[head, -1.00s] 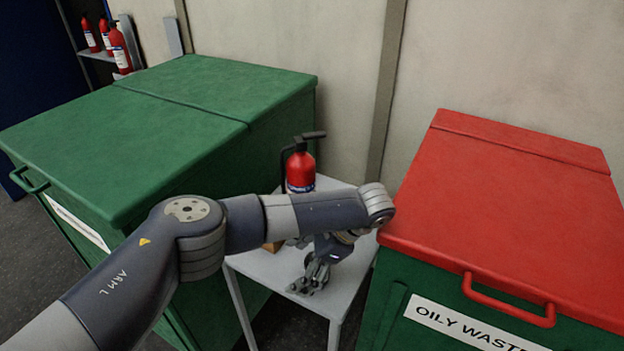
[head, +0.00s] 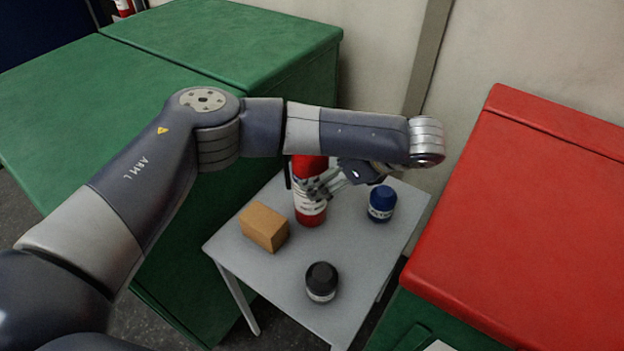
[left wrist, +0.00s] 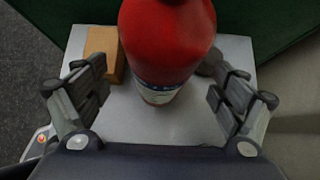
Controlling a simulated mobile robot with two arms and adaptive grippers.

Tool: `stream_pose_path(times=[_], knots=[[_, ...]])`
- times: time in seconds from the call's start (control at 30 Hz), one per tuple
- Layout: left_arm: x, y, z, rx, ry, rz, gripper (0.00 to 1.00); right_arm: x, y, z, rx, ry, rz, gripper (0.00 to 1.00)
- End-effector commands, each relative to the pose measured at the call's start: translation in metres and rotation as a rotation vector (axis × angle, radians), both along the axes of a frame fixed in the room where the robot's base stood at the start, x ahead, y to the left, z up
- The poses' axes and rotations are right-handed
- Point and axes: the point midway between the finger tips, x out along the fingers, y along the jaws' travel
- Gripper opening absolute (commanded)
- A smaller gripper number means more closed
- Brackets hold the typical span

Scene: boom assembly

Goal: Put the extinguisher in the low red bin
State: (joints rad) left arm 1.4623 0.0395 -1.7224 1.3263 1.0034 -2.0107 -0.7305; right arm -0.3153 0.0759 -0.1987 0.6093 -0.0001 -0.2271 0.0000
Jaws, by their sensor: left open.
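The red extinguisher (head: 311,208) stands upright on a small grey table (head: 260,268), its top hidden behind my left arm. It also shows in the left wrist view (left wrist: 166,50), ahead of and between my fingers. My left gripper (head: 318,188) is open at the extinguisher's side, with a finger on each side of it in the left wrist view (left wrist: 157,98); I cannot tell whether they touch it. The low red bin is the green one with the red lid (head: 540,220) at the right; its lid is shut. My right gripper is not in view.
A tan box (head: 264,227), a black-lidded jar (head: 321,282) and a blue jar (head: 382,203) share the table with the extinguisher. A large green-lidded bin (head: 150,90) stands behind on the left. A wall closes off the back.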

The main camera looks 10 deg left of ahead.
Motion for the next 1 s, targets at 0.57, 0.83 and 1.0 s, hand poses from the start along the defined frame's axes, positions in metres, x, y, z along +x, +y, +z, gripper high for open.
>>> stream_pose_path(times=[0.57,0.83,1.0], knots=[[0.015,0.037,-0.047,0.001,-0.001,0.001,0.89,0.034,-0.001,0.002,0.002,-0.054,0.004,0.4],[0.016,0.038,-0.049,-0.001,-0.001,0.0,0.84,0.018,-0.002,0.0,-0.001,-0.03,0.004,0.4],[0.016,0.038,-0.049,-0.001,-0.001,0.0,0.46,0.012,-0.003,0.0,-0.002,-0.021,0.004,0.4]])
